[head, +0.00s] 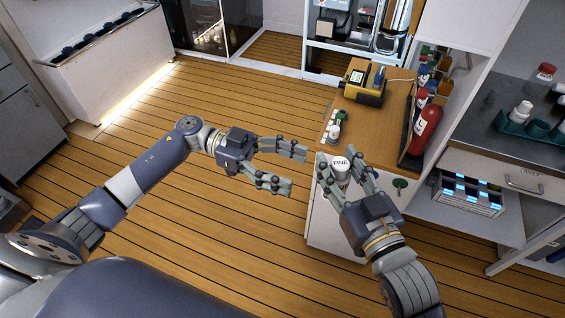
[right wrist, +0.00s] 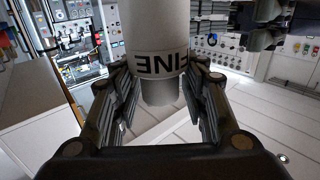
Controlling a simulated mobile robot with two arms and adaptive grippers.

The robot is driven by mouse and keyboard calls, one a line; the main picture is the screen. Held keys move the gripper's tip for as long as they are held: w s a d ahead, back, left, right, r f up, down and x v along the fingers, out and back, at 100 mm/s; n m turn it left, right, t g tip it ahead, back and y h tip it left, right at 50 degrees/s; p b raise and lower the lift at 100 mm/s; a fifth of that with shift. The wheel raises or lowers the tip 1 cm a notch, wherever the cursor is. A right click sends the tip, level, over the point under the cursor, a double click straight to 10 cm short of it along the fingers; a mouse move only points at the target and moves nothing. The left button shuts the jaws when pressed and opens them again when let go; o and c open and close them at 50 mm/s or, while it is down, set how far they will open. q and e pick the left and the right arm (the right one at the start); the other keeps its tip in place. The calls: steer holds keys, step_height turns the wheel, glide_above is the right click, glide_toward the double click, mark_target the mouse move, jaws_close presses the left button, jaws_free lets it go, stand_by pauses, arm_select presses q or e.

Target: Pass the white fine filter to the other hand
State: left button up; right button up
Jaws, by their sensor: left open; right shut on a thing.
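The white fine filter (head: 341,166) is a white cylinder with "FINE" printed in dark letters. My right gripper (head: 343,172) is shut on it, near the front corner of the wooden counter. In the right wrist view the filter (right wrist: 155,35) stands between the two fingers (right wrist: 160,110), its label upside down and its narrower end toward the palm. My left gripper (head: 288,168) is open and empty. It is left of the filter, fingers pointing right toward it, with a gap between them.
The wooden counter (head: 377,128) holds a yellow device (head: 362,84), small bottles (head: 334,131) and a red extinguisher (head: 426,131). An open shelf with a metal rack (head: 469,193) is at right. The wooden floor (head: 200,255) at left is clear.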

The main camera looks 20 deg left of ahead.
arm_select(q)
steer(key=d, duration=1)
steer(key=shift+d+f, duration=0.2)
steer(key=shift+d, duration=0.15)
steer(key=c, duration=1.2)
arm_select(e)
steer(key=o, duration=1.5)
